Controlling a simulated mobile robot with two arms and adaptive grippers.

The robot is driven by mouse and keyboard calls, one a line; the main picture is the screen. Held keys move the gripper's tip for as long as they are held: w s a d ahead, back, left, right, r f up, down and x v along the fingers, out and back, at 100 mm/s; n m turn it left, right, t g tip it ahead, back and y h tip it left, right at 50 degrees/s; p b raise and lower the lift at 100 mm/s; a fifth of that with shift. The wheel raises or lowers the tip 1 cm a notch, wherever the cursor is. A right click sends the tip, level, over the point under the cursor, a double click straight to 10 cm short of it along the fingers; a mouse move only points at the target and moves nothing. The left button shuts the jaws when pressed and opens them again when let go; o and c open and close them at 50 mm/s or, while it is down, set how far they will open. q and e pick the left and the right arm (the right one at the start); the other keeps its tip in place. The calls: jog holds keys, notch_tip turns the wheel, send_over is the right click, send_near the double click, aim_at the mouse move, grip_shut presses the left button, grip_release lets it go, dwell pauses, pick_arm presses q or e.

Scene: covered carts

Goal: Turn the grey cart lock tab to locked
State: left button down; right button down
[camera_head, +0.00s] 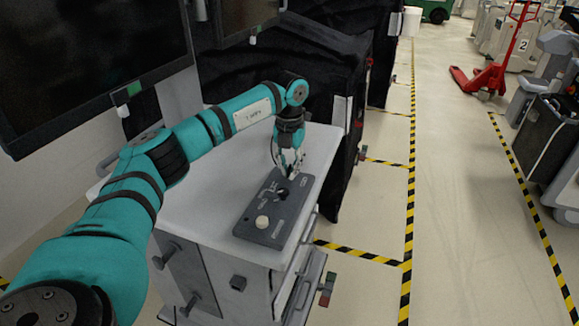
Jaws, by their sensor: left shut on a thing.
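A dark grey panel (259,233) lies on the white top of a cart (208,183), near its right side. It carries a round cream knob (262,221) at its near end and a small black tab (282,193) with pale markings near its middle. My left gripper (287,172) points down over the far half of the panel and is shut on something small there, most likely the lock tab. The fingers partly hide what they hold, and I cannot tell which way it is turned. My right gripper is not in the view.
A dark monitor (95,55) hangs at the upper left. Black-covered carts (290,75) stand behind the white cart. A red pallet jack (498,62) stands at the upper right. Yellow-black floor tape (410,190) borders a clear aisle on the right.

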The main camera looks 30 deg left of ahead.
aim_at(289, 166)
pick_arm(q)
jog(key=shift+m+p, duration=0.3)
jog(key=shift+m, duration=0.2)
jog(key=c, duration=1.4)
grip_release()
jog(key=shift+c, duration=0.2)
jog(key=shift+r, duration=0.15)
notch_tip(289, 166, up, 12)
jog(key=shift+f, duration=0.2)
